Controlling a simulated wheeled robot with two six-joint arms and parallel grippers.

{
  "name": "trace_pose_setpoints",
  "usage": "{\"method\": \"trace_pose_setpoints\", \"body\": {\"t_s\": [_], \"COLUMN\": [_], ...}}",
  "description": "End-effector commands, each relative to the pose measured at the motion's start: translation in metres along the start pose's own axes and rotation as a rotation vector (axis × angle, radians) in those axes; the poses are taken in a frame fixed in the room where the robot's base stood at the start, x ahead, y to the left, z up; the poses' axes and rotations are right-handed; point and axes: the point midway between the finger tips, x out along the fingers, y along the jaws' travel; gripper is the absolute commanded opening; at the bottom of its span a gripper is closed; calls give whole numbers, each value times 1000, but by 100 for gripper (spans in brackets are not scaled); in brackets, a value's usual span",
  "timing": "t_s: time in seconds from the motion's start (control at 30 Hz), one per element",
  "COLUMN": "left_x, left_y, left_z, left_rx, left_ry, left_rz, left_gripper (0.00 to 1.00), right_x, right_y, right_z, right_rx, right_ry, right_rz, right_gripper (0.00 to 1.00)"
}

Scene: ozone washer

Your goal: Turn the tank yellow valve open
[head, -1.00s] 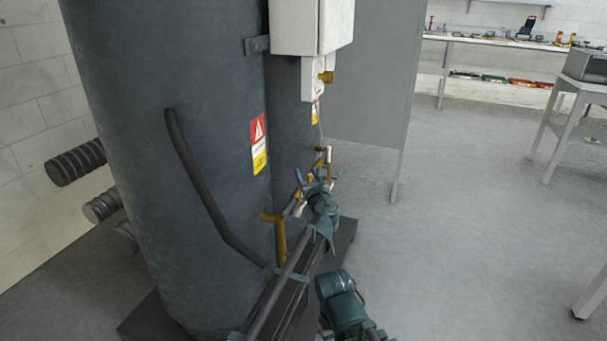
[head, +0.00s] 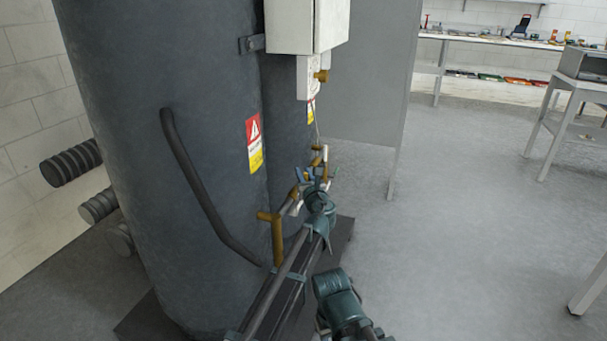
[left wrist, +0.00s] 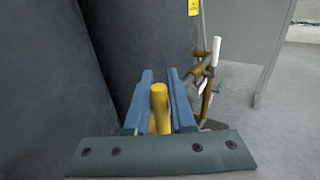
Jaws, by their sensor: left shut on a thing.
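The tank (head: 150,110) is a tall dark grey cylinder at the left of the head view. The yellow valve (left wrist: 159,108) shows in the left wrist view as an upright yellow handle between two blue fingers. My left gripper (left wrist: 159,88) is shut on this handle, one finger on each side. In the head view my left gripper (head: 312,176) is low at the tank's right side, among the brass pipe fittings. The valve is mostly hidden there by the gripper and fittings. My right gripper does not show.
A brass pipe (head: 277,238) stands close to the left arm. More brass piping with a white handle (left wrist: 217,50) is just right of the gripper. A white box (head: 293,25) hangs above.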

Motion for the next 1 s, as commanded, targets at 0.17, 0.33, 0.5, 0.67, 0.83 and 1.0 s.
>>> {"method": "trace_pose_setpoints", "body": {"t_s": [0.17, 0.33, 0.5, 0.67, 0.83, 1.0], "left_x": [0, 0, 0, 0, -1, -3], "left_y": [0, 0, 0, 0, 0, 2], "left_z": [0, 0, 0, 0, 0, -3], "left_rx": [0, 0, 0, 0, -2, -21], "left_ry": [0, 0, 0, 0, -2, -33], "left_rz": [0, 0, 0, 0, 0, 0], "left_gripper": [0, 0, 0, 0, 0, 0], "right_x": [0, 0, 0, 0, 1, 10], "right_y": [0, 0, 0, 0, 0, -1], "right_z": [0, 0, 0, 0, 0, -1], "right_rx": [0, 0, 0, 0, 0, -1], "right_ry": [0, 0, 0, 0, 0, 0], "right_rz": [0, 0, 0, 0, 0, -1], "right_gripper": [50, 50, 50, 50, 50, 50]}}
